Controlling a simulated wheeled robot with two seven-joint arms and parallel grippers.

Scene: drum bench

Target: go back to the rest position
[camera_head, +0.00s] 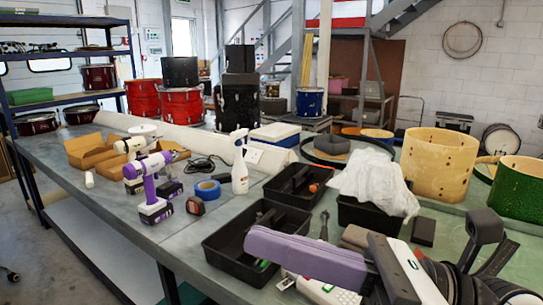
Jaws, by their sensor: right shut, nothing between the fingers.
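My right gripper (265,246) reaches in from the lower right over the near part of the bench, its long purple-grey fingers pointing left. The fingers lie together with nothing between them. They are above the near edge of a black open tray (226,241) and hide part of a white device with keys (328,293) below. My left gripper is not in view. The bench (115,196) bears tools and drum parts.
A purple drill (150,184), a white spray bottle (240,165) and blue tape (207,189) stand to the left. A second black tray (297,185), a white cloth (373,182), a bare wooden drum shell (438,163) and a green one (521,184) stand beyond the gripper.

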